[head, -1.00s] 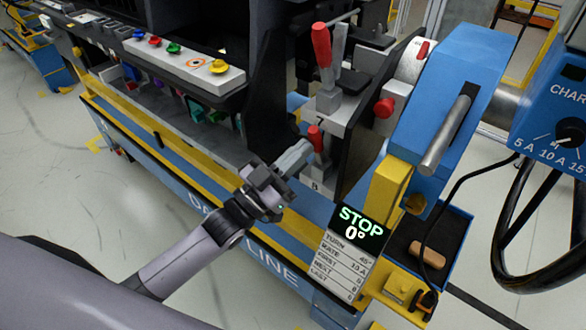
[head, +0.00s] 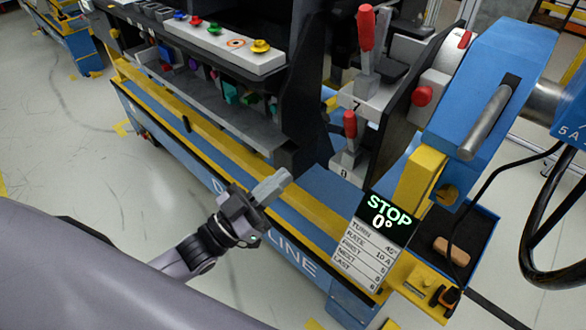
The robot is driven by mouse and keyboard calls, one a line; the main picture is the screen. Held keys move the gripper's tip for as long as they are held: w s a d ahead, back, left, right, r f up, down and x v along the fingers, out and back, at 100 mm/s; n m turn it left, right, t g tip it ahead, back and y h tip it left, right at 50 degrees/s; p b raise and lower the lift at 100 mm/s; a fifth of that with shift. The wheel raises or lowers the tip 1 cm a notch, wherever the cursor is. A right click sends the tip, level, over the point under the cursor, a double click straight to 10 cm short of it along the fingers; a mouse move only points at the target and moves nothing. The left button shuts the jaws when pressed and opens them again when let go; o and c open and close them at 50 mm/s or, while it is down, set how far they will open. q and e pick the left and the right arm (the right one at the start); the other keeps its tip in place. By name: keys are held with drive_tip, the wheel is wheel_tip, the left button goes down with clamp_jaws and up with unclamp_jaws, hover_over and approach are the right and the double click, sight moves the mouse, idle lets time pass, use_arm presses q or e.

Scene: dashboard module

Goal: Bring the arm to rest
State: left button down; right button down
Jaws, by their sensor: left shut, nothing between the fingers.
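My left arm comes in from the lower left, and its gripper (head: 272,187) is shut and empty. It hangs in front of the blue and yellow side rail of the dashboard module (head: 300,205), apart from the red-handled levers. The upper red lever (head: 366,30) stands upright by the number 7. The lower red lever (head: 349,125) is right of and above the gripper, above a plate with a number that is hard to read. My right gripper is not in view.
A display (head: 389,215) reads STOP 0°, with a printed card (head: 365,252) below it. A black tray (head: 470,240) holds a brown block (head: 451,251). A panel with coloured knobs (head: 225,45) is at the upper left. Open floor (head: 120,215) lies to the left.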

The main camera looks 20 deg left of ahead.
use_arm(q)
drive_tip(key=shift+s+a+f, duration=0.1)
drive_tip(key=shift+s+a, duration=0.05)
drive_tip(key=shift+s, duration=0.15)
drive_tip(key=shift+y, duration=0.3)
drive_tip(key=s+a+f+n+g+y+p, duration=0.1)
drive_tip(key=s+f+n+g+y+p, duration=0.4)
drive_tip(key=s+f, duration=0.7)
drive_tip(key=f+g+y+p, duration=0.2)
drive_tip(key=g+y, duration=0.1)
drive_tip(key=y, duration=0.1)
drive_tip(key=shift+g+y, duration=0.4)
drive_tip(key=shift+a+r, duration=0.1)
